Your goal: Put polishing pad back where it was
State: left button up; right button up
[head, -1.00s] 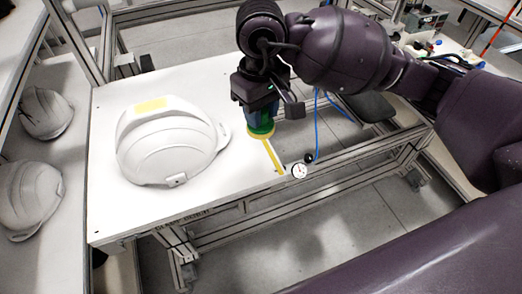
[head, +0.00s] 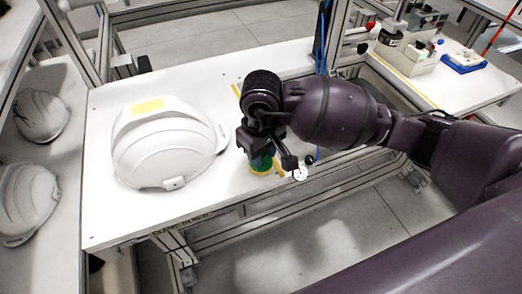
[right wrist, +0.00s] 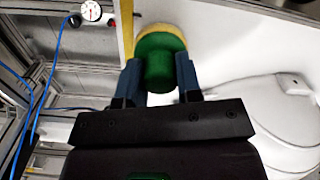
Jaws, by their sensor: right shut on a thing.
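The polishing pad has a green handle (head: 262,164) and a yellow disc underneath. My right gripper (head: 257,150) is shut on the green handle from above, with the pad pointing down at the table's right front part. In the right wrist view, the blue fingers of the gripper (right wrist: 159,80) stand on either side of the handle (right wrist: 158,60), and the yellow disc (right wrist: 163,29) shows beyond it. The pad is right of the white helmet shell (head: 165,147), beside a yellow tape line. I cannot tell whether the disc touches the table. My left gripper is not in view.
A dial gauge (head: 300,174) sits at the table's edge, just right of the pad. The white table (head: 205,85) is clear behind the helmet shell. More shells (head: 42,115) lie on a left shelf. A blue cable (right wrist: 50,80) hangs beyond the edge.

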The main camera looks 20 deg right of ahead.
jog(key=shift+r, duration=0.1)
jog(key=shift+f, duration=0.25)
jog(key=o, duration=0.9)
jog(key=shift+c, duration=0.2)
jog(key=shift+r, duration=0.1)
jog(key=shift+r, duration=0.1)
jog(key=shift+r, duration=0.25)
notch_tip(320, 180, up, 12)
jog(key=p, duration=0.1)
jog(key=shift+f, duration=0.2)
